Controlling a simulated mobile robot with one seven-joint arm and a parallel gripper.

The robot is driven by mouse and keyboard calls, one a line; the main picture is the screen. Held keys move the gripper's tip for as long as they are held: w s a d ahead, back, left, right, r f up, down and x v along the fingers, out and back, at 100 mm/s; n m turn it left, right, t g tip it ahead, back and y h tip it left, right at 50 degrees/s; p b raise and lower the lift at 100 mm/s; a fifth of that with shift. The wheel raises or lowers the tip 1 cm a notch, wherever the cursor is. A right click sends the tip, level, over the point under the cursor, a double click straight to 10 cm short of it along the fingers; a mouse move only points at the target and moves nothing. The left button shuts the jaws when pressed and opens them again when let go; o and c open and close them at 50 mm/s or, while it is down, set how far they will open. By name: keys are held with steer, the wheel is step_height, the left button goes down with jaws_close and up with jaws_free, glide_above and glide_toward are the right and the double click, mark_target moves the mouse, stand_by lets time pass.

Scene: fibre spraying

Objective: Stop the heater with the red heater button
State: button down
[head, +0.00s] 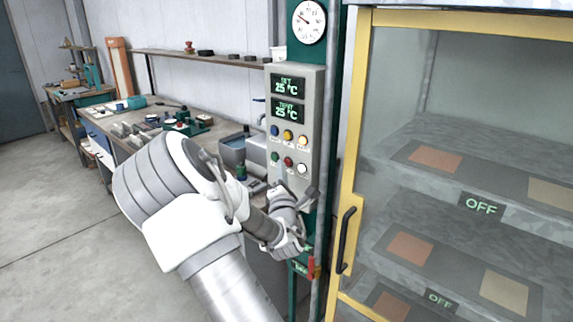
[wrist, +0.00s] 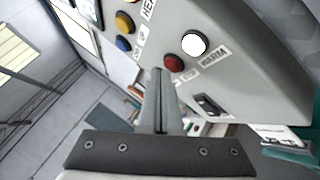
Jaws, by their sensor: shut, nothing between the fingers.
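The red button (head: 288,162) is in the middle of the lower button row on the grey control panel (head: 312,90). In the wrist view the red button (wrist: 174,62) shows unlit, just beyond and slightly right of my fingertips. My gripper (wrist: 160,72) is shut and empty, its fingers pointing toward the panel. I cannot tell whether the tips touch the panel or button. In the head view my gripper (head: 309,193) is low by the panel's bottom edge, partly hidden by my wrist. Both displays (head: 288,100) read 25 °C.
A bright white button (wrist: 194,42) is close beside the red one. Blue, yellow, orange and green buttons share the panel. A glass-doored cabinet (head: 356,110) with a yellow frame stands right; its shelf signs (head: 481,207) read OFF. A cluttered workbench (head: 150,105) is behind left.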

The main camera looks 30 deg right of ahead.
steer(key=shift+w+d, duration=0.15)
steer(key=shift+d, duration=0.3)
stand_by(0.5)
steer(key=shift+a, duration=0.1)
steer(key=shift+s+a, duration=0.3)
steer(key=shift+a, duration=0.4)
steer(key=shift+a, duration=0.1)
steer(key=a, duration=0.1)
steer(key=s+a, duration=0.1)
steer(key=a, duration=0.2)
steer(key=shift+s+a, duration=0.3)
steer(key=shift+s, duration=0.05)
stand_by(0.7)
